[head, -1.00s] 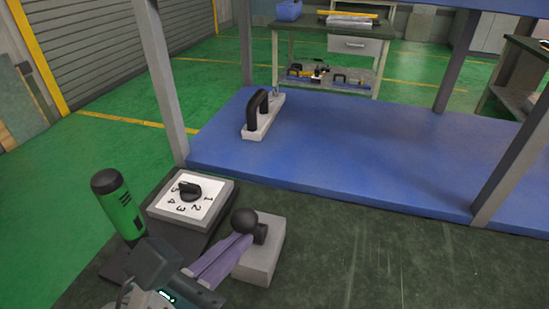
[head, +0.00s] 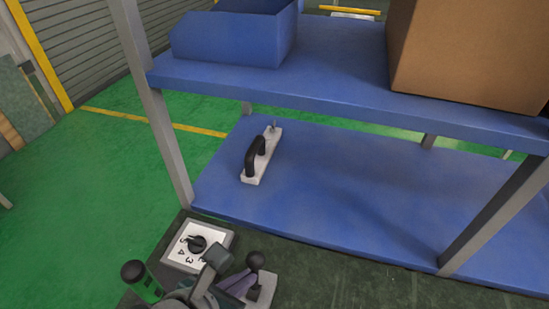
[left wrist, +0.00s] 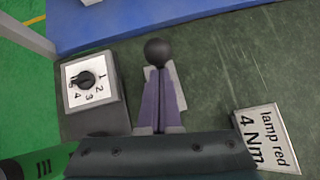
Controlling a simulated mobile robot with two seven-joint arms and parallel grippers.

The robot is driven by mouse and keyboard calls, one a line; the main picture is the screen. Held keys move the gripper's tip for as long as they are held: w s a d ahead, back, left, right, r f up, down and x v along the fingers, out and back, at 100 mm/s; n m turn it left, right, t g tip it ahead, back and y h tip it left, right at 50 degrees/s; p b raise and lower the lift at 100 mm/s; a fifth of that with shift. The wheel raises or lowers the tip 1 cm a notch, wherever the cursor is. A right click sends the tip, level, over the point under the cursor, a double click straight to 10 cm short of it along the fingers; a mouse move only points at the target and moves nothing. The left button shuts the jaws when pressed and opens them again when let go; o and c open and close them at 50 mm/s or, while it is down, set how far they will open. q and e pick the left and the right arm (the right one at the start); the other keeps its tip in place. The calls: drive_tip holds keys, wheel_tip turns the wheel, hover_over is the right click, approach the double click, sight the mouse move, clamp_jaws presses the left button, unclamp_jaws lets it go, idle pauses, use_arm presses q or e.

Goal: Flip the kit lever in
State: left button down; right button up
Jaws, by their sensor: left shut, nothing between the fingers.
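The lever with a black ball knob (head: 255,260) stands on a small light grey block (head: 264,290) at the bottom of the head view. In the left wrist view the knob (left wrist: 157,52) is just beyond my fingertips, and the block (left wrist: 179,82) is partly hidden behind the fingers. My left gripper (head: 245,279) has purple fingers; they are shut with nothing between them, and they also show in the left wrist view (left wrist: 160,75). The tips are close to the knob; I cannot tell if they touch it. My right gripper is not in view.
A dial box (head: 198,245) with numbers and a green-black cylinder (head: 142,280) stand left of the lever. A "lamp red 4 Nm" sign (left wrist: 266,138) lies right. A blue shelf (head: 340,195) with a black-handled tool (head: 262,157) is behind. An upper shelf holds a blue bin (head: 235,38) and carton (head: 470,50).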

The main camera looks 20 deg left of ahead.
use_arm(q)
drive_tip(key=shift+w+d, duration=0.1)
drive_tip(key=shift+w, duration=1.05)
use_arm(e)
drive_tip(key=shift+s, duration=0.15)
use_arm(q)
drive_tip(key=shift+w+a, duration=0.1)
drive_tip(key=shift+a, duration=0.1)
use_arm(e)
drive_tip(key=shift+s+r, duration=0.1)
